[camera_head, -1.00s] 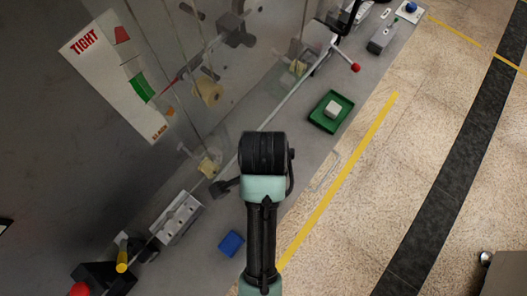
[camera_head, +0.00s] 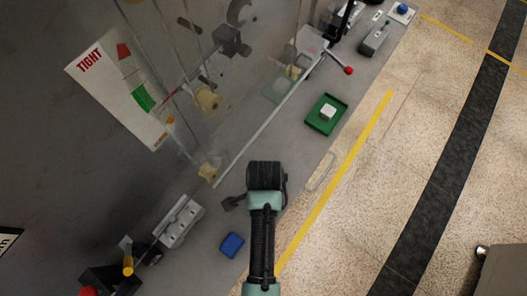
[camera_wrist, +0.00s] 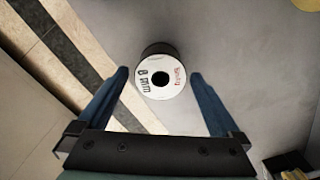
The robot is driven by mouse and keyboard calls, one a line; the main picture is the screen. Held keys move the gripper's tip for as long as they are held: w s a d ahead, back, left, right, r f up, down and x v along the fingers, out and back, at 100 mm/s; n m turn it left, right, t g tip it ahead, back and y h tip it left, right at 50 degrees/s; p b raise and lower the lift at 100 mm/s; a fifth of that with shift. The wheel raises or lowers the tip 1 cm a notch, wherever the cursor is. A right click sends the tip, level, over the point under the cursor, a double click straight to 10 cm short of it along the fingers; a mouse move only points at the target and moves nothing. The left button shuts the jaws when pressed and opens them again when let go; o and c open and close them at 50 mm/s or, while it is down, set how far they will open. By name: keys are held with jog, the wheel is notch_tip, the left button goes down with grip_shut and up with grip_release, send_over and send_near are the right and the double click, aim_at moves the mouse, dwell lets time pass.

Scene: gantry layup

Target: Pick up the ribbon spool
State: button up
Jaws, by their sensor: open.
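The ribbon spool (camera_wrist: 160,64) shows in the wrist view as a dark round reel with a white end face, a dark centre hole and "8 mm" printed on it. It stands end-on to the camera on a grey surface. My gripper (camera_wrist: 159,76) is open, with one blue finger to each side of the spool; gaps show between the fingertips and the reel. How far the tips are above or beside it in depth I cannot tell. In the head view my arm covers the area below it, and I cannot make out the spool there.
A green tray (camera_head: 312,122) holding a white block lies on the grey bench, right of my arm. A blue block (camera_head: 232,244) lies to the left. A grey slotted block (camera_head: 180,222) and a clear panel (camera_head: 245,148) stand further left. The bench edge drops to floor at right.

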jog(key=shift+f, duration=1.25)
jog(key=shift+c, duration=0.3)
grip_shut()
